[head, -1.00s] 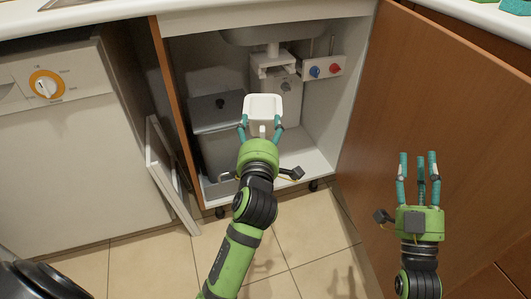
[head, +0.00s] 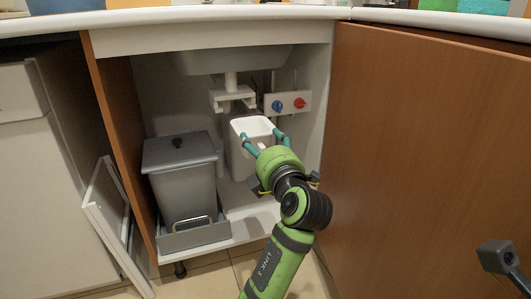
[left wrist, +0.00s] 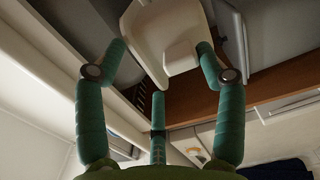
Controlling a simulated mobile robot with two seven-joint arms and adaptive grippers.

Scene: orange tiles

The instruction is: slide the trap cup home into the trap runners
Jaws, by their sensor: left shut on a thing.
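The trap cup (head: 254,126) is a white, open-topped cup. My left gripper (head: 262,138) is shut on it, with teal fingers at its near side and right side. In the left wrist view the cup (left wrist: 163,38) sits between the two front fingertips (left wrist: 161,48). The white trap runners (head: 232,98) hang under the sink drain in the cabinet. In the head view the cup appears just below and slightly right of them, apart from them.
A grey lidded bin (head: 181,178) stands left in the cabinet. A panel with a blue and a red knob (head: 289,104) is right of the runners. The open brown door (head: 430,140) bounds the right side. A white frame (head: 112,215) leans at the left.

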